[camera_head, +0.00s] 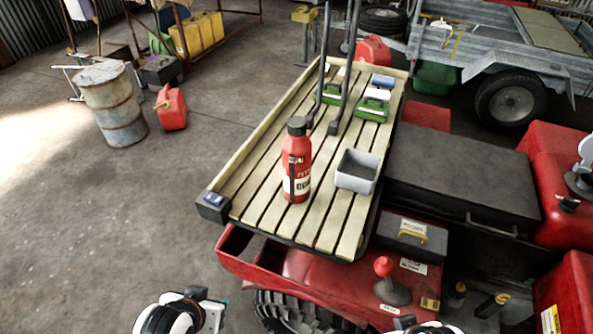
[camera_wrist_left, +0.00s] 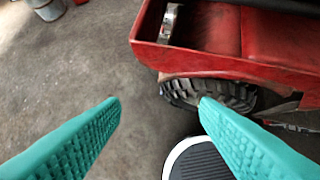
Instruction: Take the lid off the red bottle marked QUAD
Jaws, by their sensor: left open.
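The red bottle (camera_head: 296,172) stands upright on the slatted wooden rack, with a dark grey lid (camera_head: 297,126) on top. Its front label is partly readable, with a dark upright strip beside it. My left gripper (camera_head: 224,302) is low at the bottom of the head view, in front of and below the rack, well apart from the bottle. In the left wrist view its two teal fingers (camera_wrist_left: 158,105) are wide apart with nothing between them. The bottle does not show there. Only a sliver of my right arm shows at the bottom edge of the head view.
A grey open bin (camera_head: 357,172) stands right of the bottle. The rack has a raised rim (camera_head: 258,135). A red knob (camera_head: 384,268) sticks up in front.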

